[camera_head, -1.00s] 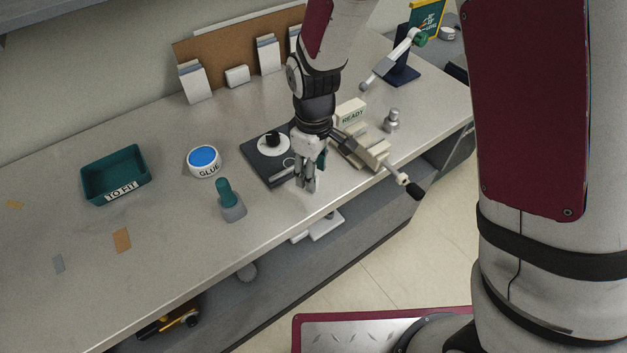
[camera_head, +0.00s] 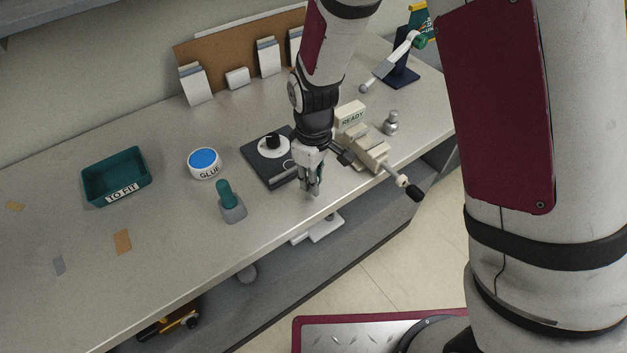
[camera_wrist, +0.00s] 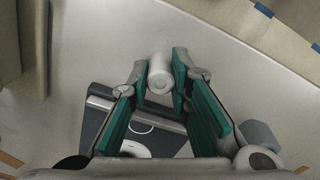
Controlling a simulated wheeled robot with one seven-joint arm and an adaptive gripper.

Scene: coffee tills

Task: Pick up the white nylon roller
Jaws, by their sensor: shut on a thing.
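The white nylon roller (camera_wrist: 159,76) is a short pale cylinder, seen in the wrist view between my gripper's fingertips. My gripper (camera_wrist: 160,80) has teal inner pads and is shut on the roller, one finger on each side. In the head view, my gripper (camera_head: 314,190) points down over the counter's front edge area, just right of the dark base plate. The roller is too small and too hidden by the fingers to make out there. I cannot tell whether it touches the counter.
The dark plate (camera_head: 259,168) with a black knob lies left of my gripper, and a beige vise-like fixture (camera_head: 371,152) stands to its right. A teal-handled stamp (camera_head: 231,203), a glue tub (camera_head: 204,163) and a teal "TO FIT" tray (camera_head: 101,191) stand farther left.

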